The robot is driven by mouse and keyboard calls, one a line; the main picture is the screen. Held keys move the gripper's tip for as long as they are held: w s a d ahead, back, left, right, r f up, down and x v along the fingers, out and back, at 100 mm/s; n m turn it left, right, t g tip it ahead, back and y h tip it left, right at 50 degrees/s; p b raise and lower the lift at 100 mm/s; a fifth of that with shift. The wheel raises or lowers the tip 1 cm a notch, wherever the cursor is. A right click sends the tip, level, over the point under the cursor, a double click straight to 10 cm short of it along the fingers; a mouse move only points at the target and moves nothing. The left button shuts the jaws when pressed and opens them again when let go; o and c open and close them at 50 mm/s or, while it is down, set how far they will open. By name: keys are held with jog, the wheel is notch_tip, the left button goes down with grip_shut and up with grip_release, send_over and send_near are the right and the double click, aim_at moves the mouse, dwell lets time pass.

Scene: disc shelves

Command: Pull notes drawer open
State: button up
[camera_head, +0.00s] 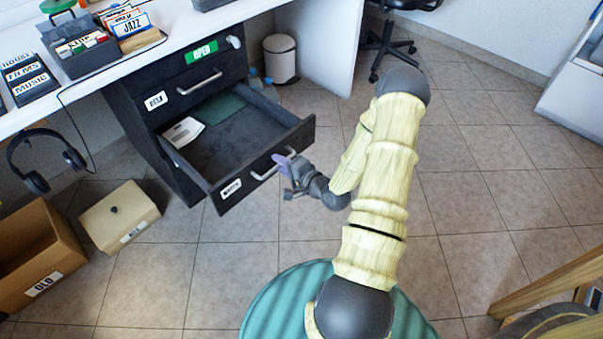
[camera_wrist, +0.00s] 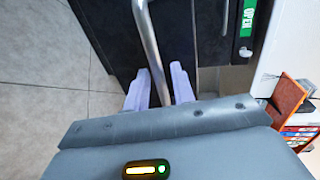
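The bottom drawer (camera_head: 216,184) of the dark cabinet stands far out. The small white label on its front is too blurred to read surely. It has a bar handle (camera_head: 264,176), which also shows in the wrist view (camera_wrist: 148,38). My gripper (camera_head: 282,164) is at the right end of this handle. In the wrist view my two pale lilac fingers (camera_wrist: 160,88) lie closely on either side of the bar and look shut on it. Inside the drawer are a white paper item (camera_head: 184,131) and a green flat item (camera_head: 219,106).
A closed drawer (camera_head: 205,82) with a handle sits above, under a green OPEN sign (camera_head: 201,52). A beige box (camera_head: 119,215) and a cardboard box (camera_head: 38,255) stand on the floor at left. Headphones (camera_head: 38,160) hang from the desk. Tiled floor before the drawer is clear.

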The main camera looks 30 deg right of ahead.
jog(key=p+v, duration=0.5)
jog(key=v, duration=1.1)
jog(key=shift+s, duration=0.3)
jog(key=shift+s+d, duration=0.15)
jog(key=shift+d, duration=0.1)
jog(key=w+a+r+n+g+h+p, duration=0.25)
jog(key=w+r+n+g+h, duration=0.25)
jog(key=r+n+g, duration=0.5)
jog(key=s+a+r+n+g, duration=0.2)
jog(key=s+a+r+n, duration=0.3)
jog(key=a+r, duration=0.65)
jog(key=w+r+p+v, duration=0.1)
jog(key=w+p+v, duration=0.2)
jog(key=p+v, duration=1.5)
jog(key=w+p+v, duration=0.4)
jog(key=p+v, duration=1.4)
jog(key=p, duration=0.2)
jog(key=shift+a+r+m, duration=0.2)
jog(key=shift+r+m, duration=0.1)
jog(key=shift+r, duration=0.5)
